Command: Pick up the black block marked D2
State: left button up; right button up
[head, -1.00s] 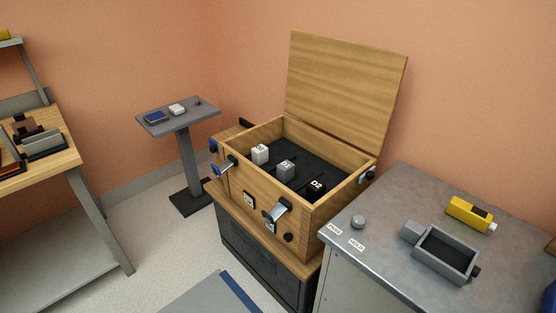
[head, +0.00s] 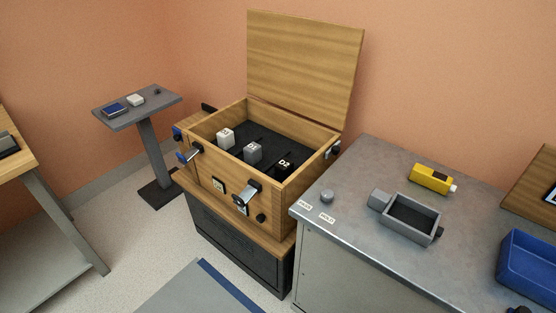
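The black block marked D2 (head: 284,168) sits inside the open wooden box (head: 234,179), near its front right corner. Its label shows white on its top. A grey block (head: 252,152) and a white block (head: 225,138) stand in the same box, in a row to the left of D2. The wooden lid (head: 304,66) stands raised at the back of the box. Neither of my grippers shows clearly in the head view.
The box stands on a dark cabinet (head: 238,244). To its right, a metal-topped counter (head: 350,242) holds a grey tray (head: 410,221), a yellow device (head: 431,179), a round grey knob (head: 327,196) and a blue bin (head: 528,262). A small grey stand (head: 150,107) is at left.

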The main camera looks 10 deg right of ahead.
aim_at(284, 168)
jog(key=z, duration=0.3)
jog(key=i+j+z, duration=0.15)
jog(key=z, duration=0.15)
jog(key=i+j+z, duration=0.1)
jog(key=j+z, duration=0.55)
jog(key=i+j, duration=0.05)
